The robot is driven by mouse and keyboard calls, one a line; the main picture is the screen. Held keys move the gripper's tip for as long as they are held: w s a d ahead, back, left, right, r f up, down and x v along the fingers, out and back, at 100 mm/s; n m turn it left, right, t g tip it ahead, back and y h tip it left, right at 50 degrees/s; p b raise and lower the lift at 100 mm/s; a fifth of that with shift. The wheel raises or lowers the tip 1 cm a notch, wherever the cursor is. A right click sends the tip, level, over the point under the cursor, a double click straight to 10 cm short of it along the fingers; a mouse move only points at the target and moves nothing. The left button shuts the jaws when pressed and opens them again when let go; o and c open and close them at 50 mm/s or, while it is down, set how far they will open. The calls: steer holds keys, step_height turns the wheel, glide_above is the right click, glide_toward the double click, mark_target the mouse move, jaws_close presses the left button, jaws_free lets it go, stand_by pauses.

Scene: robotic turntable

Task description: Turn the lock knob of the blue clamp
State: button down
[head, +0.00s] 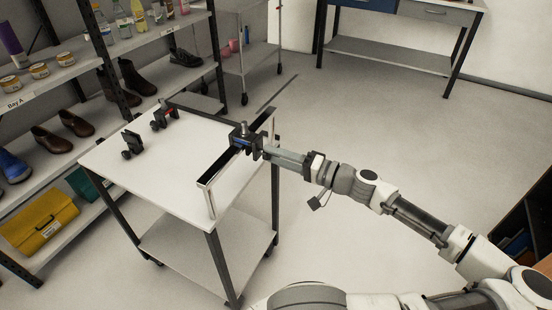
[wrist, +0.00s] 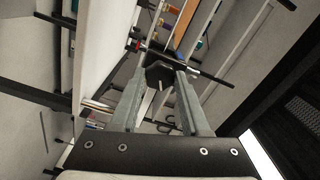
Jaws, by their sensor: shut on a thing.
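The blue clamp (head: 240,142) is a dark block with a blue band and a grey post on top. It sits on a long black and silver bar at the right edge of a white cart top (head: 150,172). My gripper (head: 268,152) reaches it from the right, level with the clamp's near side. In the wrist view my gripper (wrist: 160,76) has its two grey fingers on either side of a dark knob (wrist: 158,74), with their tips against it. The knob is mostly hidden by the fingers in the head view, and its angle is hard to read.
A red and black clamp (head: 163,115) and a black clamp (head: 131,143) stand at the cart's back left. A shelf with shoes (head: 136,78) and jars is at left. The floor at right is clear.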

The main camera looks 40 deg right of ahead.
steer(key=n+b, duration=0.1)
steer(key=n, duration=0.1)
steer(key=n+b, duration=0.2)
steer(key=n, duration=0.1)
steer(key=n+b, duration=0.1)
steer(key=n, duration=0.1)
steer(key=shift+f, duration=0.25)
steer(key=n+b, duration=0.3)
steer(key=n, duration=0.1)
steer(key=n+b, duration=0.3)
steer(key=shift+n, duration=0.4)
steer(key=n+b, duration=0.4)
steer(key=shift+d+b, duration=0.1)
steer(key=shift+b, duration=0.3)
steer(key=shift+r+n+b, duration=0.15)
steer(key=shift+n+b, duration=0.5)
steer(key=shift+n, duration=1.75)
steer(key=shift+r+n+b, duration=0.15)
steer(key=shift+n+b, duration=0.5)
steer(key=shift+n, duration=1.75)
